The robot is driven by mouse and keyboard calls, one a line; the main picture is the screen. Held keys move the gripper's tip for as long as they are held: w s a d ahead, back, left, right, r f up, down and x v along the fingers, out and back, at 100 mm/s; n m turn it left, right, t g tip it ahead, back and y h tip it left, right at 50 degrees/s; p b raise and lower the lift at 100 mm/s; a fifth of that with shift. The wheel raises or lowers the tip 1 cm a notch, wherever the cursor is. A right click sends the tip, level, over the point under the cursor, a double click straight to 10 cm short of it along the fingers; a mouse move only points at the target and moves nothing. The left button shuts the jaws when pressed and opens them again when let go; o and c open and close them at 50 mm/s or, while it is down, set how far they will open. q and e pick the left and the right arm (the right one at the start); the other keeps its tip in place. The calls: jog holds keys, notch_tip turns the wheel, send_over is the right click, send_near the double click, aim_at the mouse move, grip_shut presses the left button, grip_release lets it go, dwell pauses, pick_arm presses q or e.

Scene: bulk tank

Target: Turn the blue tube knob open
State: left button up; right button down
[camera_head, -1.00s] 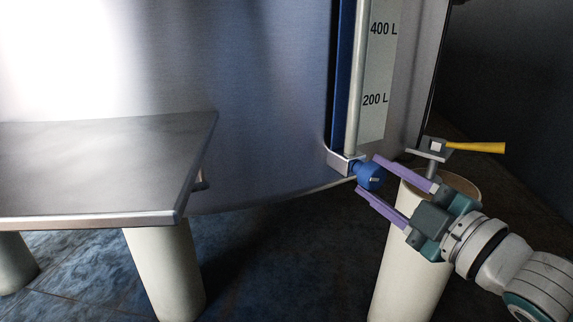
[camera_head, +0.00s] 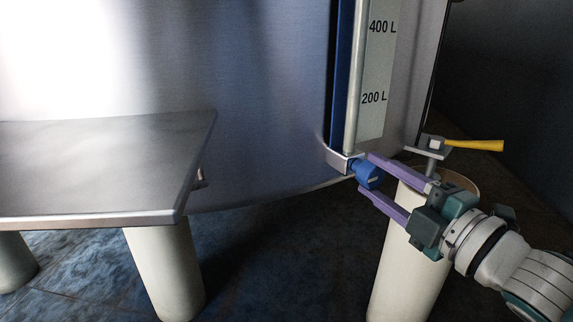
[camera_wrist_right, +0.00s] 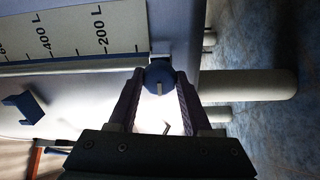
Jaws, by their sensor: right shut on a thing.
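The blue tube knob (camera_head: 368,174) sits at the foot of the gauge tube (camera_head: 357,85), low on the tank's right side. My right gripper (camera_head: 367,172) has its two purple fingers on either side of the knob and is shut on it. In the right wrist view the knob (camera_wrist_right: 160,77) shows between the fingertips, with a pale bar mark on its face in line with the fingers. My left gripper is not in view.
The steel tank (camera_head: 260,110) fills the background. A yellow-handled valve (camera_head: 470,145) stands just right of the gripper, above a pale tank leg (camera_head: 400,265). A grey table (camera_head: 100,165) is at left. The floor between is clear.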

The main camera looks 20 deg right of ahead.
jog(key=shift+c, duration=1.7)
grip_release()
jog(key=shift+s, duration=0.35)
jog(key=s+p, duration=0.2)
jog(key=s, duration=0.7)
jog(key=shift+d+f, duration=0.2)
jog(key=shift+d, duration=0.25)
